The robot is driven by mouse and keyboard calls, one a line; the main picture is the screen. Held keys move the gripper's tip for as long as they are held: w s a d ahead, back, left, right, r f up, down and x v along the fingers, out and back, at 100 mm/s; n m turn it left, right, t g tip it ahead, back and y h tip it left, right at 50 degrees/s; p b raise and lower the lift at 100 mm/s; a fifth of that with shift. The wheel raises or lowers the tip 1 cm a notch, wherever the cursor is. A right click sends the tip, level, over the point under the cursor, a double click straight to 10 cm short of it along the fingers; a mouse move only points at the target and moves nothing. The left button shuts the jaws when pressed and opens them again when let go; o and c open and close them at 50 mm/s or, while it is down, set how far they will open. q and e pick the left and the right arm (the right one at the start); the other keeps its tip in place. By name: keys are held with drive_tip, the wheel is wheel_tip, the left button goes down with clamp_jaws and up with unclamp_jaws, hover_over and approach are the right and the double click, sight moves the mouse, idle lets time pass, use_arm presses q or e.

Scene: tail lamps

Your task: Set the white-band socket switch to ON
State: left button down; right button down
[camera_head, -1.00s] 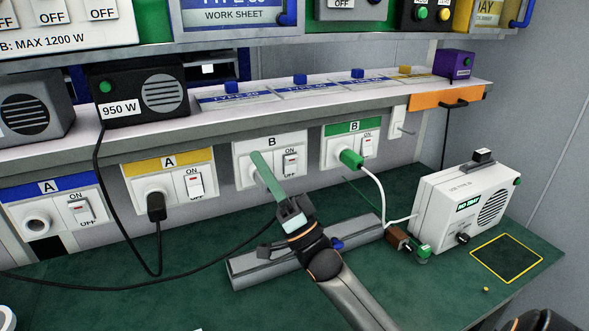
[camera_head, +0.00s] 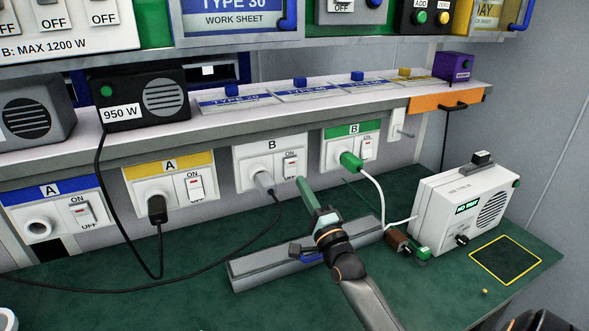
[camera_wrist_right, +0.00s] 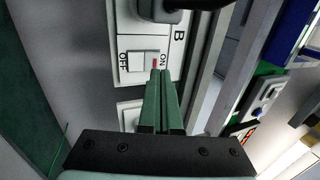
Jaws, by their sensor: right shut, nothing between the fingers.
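The white-band socket (camera_head: 253,170), marked B, is on the wall panel between the yellow-band and green-band sockets. A grey plug (camera_head: 264,181) sits in its outlet. Its rocker switch (camera_head: 290,166) is right of the plug, with a red mark at the ON end; it also shows in the right wrist view (camera_wrist_right: 140,61). I cannot tell which way the rocker is tilted. My right gripper (camera_head: 302,182) is shut and empty. Its green fingertips (camera_wrist_right: 161,73) are close to the rocker's ON end; I cannot tell if they touch. My left gripper is not in view.
The green-band socket (camera_head: 333,135) with its green plug (camera_head: 350,161) is close on the right. A grey bar (camera_head: 250,272) lies on the green bench under my right arm. A white device (camera_head: 440,220) stands at right. A dark cable (camera_head: 215,263) crosses the bench.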

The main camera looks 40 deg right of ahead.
sight(290, 161)
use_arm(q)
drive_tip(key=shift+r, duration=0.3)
use_arm(e)
drive_tip(key=shift+x, duration=2.75)
drive_tip(key=shift+w+r+p, duration=0.2)
drive_tip(key=shift+r+p, duration=0.55)
drive_tip(key=shift+p, duration=0.1)
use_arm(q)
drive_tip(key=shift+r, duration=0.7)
use_arm(e)
drive_tip(key=shift+w+d+r, duration=0.1)
drive_tip(key=shift+w+r, duration=0.1)
drive_tip(key=shift+w, duration=0.05)
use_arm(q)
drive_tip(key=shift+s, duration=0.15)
use_arm(e)
drive_tip(key=shift+s, duration=0.1)
